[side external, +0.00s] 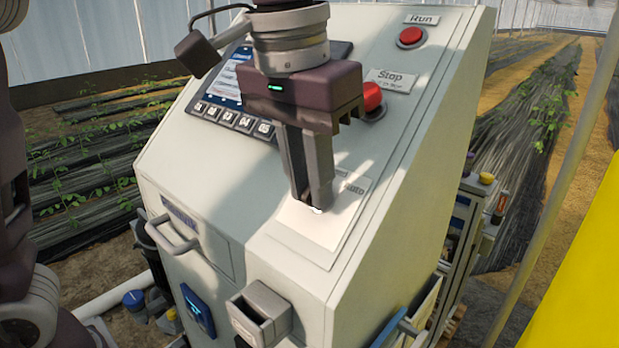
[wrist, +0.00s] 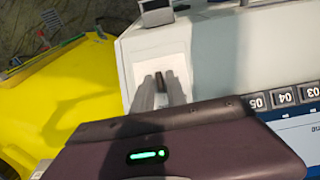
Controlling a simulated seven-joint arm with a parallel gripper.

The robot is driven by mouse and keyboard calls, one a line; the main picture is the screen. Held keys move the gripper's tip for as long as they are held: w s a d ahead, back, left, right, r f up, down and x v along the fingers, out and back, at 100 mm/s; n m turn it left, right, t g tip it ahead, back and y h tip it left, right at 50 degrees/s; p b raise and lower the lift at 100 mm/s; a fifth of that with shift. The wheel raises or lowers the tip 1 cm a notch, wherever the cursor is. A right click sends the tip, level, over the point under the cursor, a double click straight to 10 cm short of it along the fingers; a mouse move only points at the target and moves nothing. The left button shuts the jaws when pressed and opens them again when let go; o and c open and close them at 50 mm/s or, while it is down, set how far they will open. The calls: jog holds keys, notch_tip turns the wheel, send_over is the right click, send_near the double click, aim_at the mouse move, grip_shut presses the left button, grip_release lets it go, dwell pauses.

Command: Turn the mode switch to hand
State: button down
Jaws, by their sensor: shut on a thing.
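The mode switch sits on a white plate (side external: 335,235) on the sloped front of a pale cabinet. In the side external view my fingers hide nearly all of the switch; a label reading roughly "AUTO" (side external: 355,188) shows to their right. My gripper (side external: 315,205) reaches down to the plate with its fingers closed around the switch. In the wrist view the small dark knob (wrist: 160,80) of the switch stands between my two grey fingertips (wrist: 160,85). Which label the knob points at cannot be told.
Above are a red Run button (side external: 410,37) and a red Stop button (side external: 372,97), the latter close beside my gripper. A screen with a row of numbered keys (side external: 232,118) lies left. A handle (side external: 172,235) and an open grey box (side external: 260,312) project from the lower front.

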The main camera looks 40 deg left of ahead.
aim_at(303, 198)
dwell(0.4)
jog(key=c, duration=1.5)
grip_release()
jog(key=shift+c, duration=0.2)
jog(key=r, duration=0.4)
jog(key=s+r, duration=0.1)
jog(key=r, duration=0.2)
jog(key=shift+s, duration=0.1)
jog(key=s+a+f+t, duration=0.3)
jog(key=s+a+f, duration=1)
jog(key=a+f, duration=0.3)
jog(key=shift+t, duration=0.3)
